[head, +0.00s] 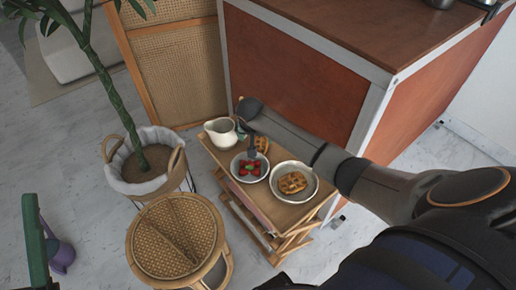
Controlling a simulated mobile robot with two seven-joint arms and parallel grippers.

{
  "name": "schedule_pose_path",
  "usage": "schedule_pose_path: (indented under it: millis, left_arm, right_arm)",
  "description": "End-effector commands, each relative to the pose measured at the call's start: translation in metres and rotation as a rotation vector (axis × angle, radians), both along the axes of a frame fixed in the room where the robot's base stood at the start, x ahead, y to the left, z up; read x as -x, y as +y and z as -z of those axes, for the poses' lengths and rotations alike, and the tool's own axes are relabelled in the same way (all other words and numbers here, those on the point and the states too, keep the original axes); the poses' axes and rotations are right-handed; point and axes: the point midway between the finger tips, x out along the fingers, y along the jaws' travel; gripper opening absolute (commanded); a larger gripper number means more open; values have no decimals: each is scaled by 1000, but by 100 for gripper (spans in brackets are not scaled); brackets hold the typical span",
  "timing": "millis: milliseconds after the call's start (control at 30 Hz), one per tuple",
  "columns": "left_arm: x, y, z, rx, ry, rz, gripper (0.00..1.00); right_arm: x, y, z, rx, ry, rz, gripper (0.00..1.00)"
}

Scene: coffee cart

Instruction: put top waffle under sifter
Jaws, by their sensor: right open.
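A waffle (292,182) lies on a pale plate (312,194) at the right of a small wooden table. Another waffle (262,145) shows in part at the back of the table, beside my right gripper. My right gripper (252,151) is open and points down over the back of the table, just behind the bowl of strawberries. Its fingertips are small and partly unclear, and I cannot tell whether they touch the back waffle. I cannot make out a sifter. My left gripper is not in view.
On the small table (286,213) are a bowl of strawberries (249,168) and a cream pitcher (221,131). A woven stool (175,235) and a potted plant (143,170) stand to the left. The large brown cart (300,75) rises behind the table.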

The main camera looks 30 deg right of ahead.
Motion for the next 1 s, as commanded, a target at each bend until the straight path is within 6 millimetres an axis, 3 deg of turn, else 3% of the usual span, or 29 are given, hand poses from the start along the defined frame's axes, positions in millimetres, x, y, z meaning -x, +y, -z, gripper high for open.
schedule_pose_path:
  millis: [200, 500, 867, 1000]
  left_arm:
    - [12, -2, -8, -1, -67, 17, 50]
    - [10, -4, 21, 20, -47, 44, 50]
    - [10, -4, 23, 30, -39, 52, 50]
    - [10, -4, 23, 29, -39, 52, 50]
  right_arm:
    - [-3, -2, 10, 1, 0, -1, 100]
    - [-10, -14, 51, 1, 0, 0, 100]
    - [-13, -16, 56, 1, -1, -2, 100]
    - [-13, -16, 56, 1, -1, -2, 84]
